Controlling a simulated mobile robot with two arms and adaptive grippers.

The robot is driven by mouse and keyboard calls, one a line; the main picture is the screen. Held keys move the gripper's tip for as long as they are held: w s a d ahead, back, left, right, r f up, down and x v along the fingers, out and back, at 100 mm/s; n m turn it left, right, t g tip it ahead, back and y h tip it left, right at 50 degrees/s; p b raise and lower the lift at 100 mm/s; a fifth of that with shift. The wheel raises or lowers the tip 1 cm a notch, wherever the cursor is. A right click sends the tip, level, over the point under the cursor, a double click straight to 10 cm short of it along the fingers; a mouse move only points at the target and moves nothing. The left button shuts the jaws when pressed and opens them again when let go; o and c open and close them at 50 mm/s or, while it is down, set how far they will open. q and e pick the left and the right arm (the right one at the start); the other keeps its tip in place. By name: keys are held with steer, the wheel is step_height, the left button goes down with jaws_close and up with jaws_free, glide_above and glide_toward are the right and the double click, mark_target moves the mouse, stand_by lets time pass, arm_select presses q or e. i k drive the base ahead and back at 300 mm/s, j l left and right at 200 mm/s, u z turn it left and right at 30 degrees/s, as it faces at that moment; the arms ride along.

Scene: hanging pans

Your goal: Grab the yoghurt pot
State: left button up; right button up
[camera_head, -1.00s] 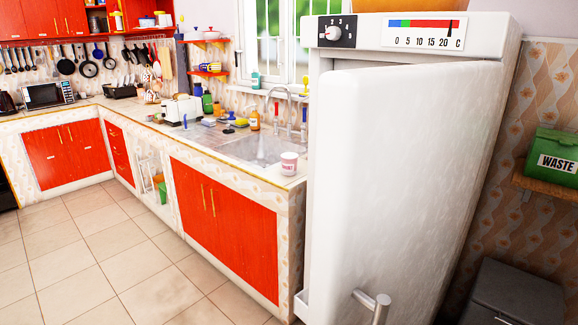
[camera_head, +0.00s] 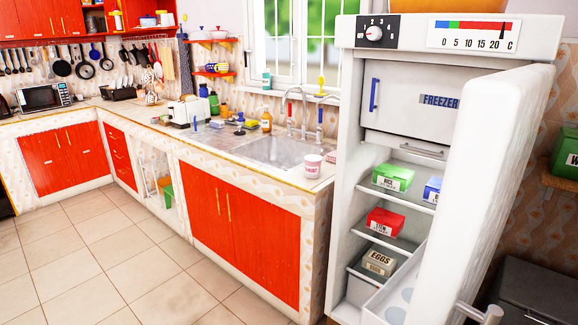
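A small white pot with red lettering (camera_head: 312,166) stands upright at the right end of the kitchen counter (camera_head: 262,175), beside the sink. It looks like the yoghurt pot, but its label is too small to read surely. The fridge (camera_head: 397,32) stands open just right of the counter. No pot shows on its visible shelves. Neither of my grippers is in view.
The fridge door (camera_head: 500,170) is swung out to the right. Inside are a freezer compartment (camera_head: 415,107), a green box (camera_head: 392,177), a red box (camera_head: 385,222) and an egg box (camera_head: 380,260). A sink (camera_head: 275,150) adjoins the pot. The tiled floor (camera_head: 110,250) is clear.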

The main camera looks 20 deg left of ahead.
mark_target(312, 163)
steer(key=i+j, duration=0.1)
steer(key=j, duration=0.35)
steer(key=i+j+u, duration=0.1)
steer(key=j, duration=0.3)
steer(key=i+j+u, duration=0.1)
steer(key=j, duration=0.35)
steer(key=i+j, duration=0.15)
steer(key=j, duration=0.25)
steer(key=i+j+u, duration=0.1)
steer(key=j, duration=0.3)
